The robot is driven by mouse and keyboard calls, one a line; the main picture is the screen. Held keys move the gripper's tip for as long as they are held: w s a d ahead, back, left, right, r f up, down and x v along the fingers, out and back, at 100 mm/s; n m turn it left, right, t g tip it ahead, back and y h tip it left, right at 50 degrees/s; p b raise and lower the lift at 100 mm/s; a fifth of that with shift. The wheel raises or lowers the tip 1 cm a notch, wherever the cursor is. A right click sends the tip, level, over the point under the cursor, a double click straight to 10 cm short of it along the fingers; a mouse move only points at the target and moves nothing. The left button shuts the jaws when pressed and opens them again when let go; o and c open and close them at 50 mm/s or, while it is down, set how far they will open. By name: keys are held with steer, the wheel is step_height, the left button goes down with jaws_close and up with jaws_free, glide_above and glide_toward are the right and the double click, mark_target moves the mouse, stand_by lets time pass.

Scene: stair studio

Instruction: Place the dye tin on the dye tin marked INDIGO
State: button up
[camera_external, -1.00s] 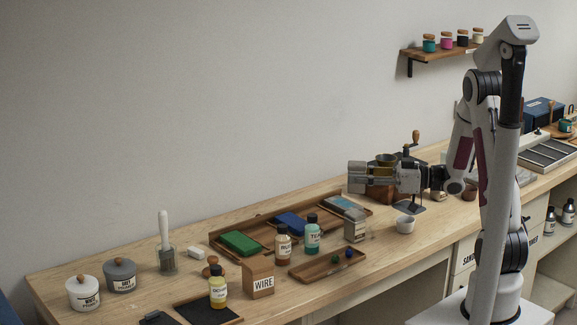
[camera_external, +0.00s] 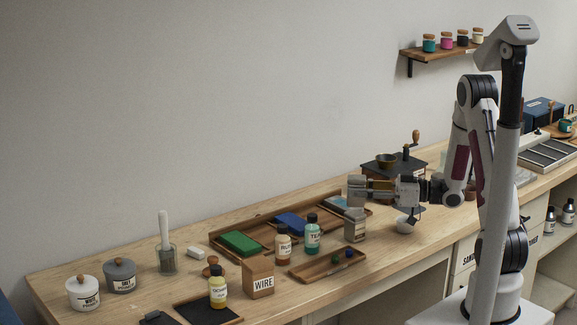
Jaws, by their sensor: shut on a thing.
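My gripper (camera_external: 368,190) is shut on a small grey tin (camera_external: 356,193) at the left end of its level fingers. The fingers hide part of this tin. A grey tin with a label (camera_external: 355,226) stands upright on the bench directly below it. The label is too small to read, so I cannot tell whether it says INDIGO.
Bottles marked TEAL (camera_external: 312,237) and RU (camera_external: 283,246) stand left of the tins. A mill (camera_external: 385,170) stands behind. A long tray (camera_external: 262,228) holds coloured blocks.

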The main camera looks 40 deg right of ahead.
steer(key=shift+f, duration=1.15)
steer(key=shift+f, duration=0.1)
steer(key=o, duration=1.2)
steer(key=v, duration=1.2)
